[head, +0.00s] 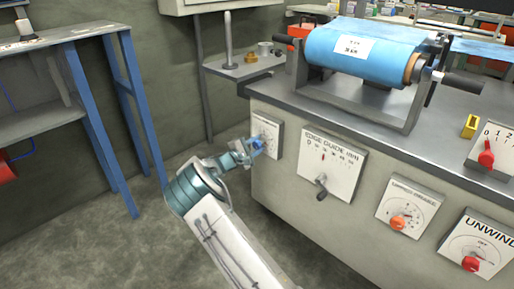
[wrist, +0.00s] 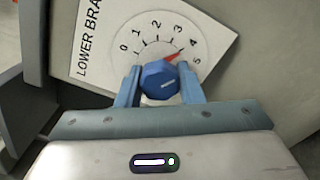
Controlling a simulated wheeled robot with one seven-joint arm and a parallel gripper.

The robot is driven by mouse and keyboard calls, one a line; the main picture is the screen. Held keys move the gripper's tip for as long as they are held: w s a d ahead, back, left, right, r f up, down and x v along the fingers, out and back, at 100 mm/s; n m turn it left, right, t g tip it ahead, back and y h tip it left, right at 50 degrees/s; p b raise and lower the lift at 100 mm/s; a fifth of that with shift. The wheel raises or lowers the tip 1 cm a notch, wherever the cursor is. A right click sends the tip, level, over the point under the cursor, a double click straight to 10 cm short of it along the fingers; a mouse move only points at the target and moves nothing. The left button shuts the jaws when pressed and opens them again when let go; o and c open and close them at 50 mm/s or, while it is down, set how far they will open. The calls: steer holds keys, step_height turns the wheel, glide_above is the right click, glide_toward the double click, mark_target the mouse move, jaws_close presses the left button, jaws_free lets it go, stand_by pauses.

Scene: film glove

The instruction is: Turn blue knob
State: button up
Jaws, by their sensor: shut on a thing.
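The blue knob (wrist: 160,80) sits on a white dial plate (wrist: 110,25) with a scale from 0 to 5, lettered "LOWER BRA" with the rest cut off. Its red pointer (wrist: 170,57) lies between 3 and 5, near the 4. My gripper (wrist: 160,84) is shut on the knob, one blue finger on each side. In the head view my gripper (head: 256,148) is at the left end of the cabinet's front, at the dial plate (head: 267,130). There the knob is mostly hidden by my fingers.
The cabinet front (head: 290,205) also carries an edge guide panel (head: 329,163) with a dark lever, and dials with an orange knob (head: 398,222) and a red knob (head: 470,264). A blue roll (head: 365,55) lies on top. A blue-legged table (head: 75,85) stands left; floor between is clear.

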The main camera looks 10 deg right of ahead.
steer(key=shift+w+r, duration=0.1)
stand_by(0.5)
steer(key=o, duration=1)
steer(key=shift+c, duration=0.2)
steer(key=p+v, duration=0.4)
steer(key=v, duration=0.9)
steer(key=shift+s+a, duration=0.25)
steer(key=shift+a, duration=0.1)
steer(key=shift+m, duration=0.3)
